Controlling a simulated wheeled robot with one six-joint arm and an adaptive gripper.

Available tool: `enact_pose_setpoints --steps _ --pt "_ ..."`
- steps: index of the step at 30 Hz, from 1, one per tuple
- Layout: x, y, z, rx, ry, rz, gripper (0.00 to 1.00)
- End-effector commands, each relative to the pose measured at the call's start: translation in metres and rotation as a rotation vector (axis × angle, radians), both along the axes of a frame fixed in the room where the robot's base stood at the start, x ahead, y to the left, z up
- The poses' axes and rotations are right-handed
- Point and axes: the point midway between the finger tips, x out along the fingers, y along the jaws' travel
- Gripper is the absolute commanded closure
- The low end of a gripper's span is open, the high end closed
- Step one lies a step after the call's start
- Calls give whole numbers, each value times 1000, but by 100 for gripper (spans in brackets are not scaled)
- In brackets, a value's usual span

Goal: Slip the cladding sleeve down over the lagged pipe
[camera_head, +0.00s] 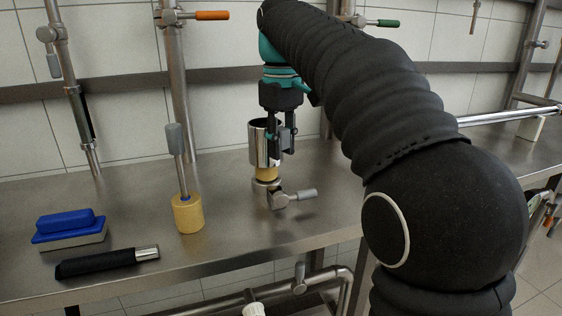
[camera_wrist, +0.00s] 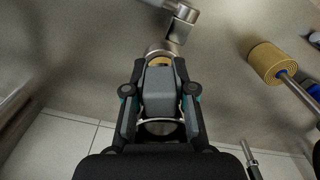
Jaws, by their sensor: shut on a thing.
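The cladding sleeve (camera_head: 257,148) is a shiny metal tube standing upright over the bench in the head view. Its open rim (camera_wrist: 163,127) shows in the wrist view, partly covered by my fingers. The lagged pipe's yellow lagging (camera_head: 266,174) shows as a short band directly below the sleeve, above a metal base fitting. A little yellow (camera_wrist: 160,60) also shows beyond my fingers in the wrist view. How far the sleeve surrounds the lagging is hidden. My gripper (camera_head: 281,148) points down and is shut on the sleeve; the fingers also fill the wrist view (camera_wrist: 160,92).
A valve with a grey lever (camera_head: 299,194) projects right from the pipe's base. Left of it stands a yellow roller-like piece with a grey handle (camera_head: 187,213). A blue-topped brush (camera_head: 68,227) and black-handled tool (camera_head: 108,262) lie farther left. Vertical pipes stand behind.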

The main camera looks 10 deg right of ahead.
Motion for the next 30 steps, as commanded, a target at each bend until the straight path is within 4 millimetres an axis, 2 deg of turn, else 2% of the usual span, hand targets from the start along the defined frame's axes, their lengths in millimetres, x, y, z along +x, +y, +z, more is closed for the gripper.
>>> enact_pose_setpoints --steps 4,7,20,21,24,30 --pt "-1 0 -24 0 4 0 100" --pt "-1 0 -34 -1 3 0 100" --pt "0 0 -40 -1 1 0 100" --pt "0 0 -41 0 1 0 73" --pt "0 0 -40 -1 1 0 50" --pt "0 0 -40 -1 1 0 50"
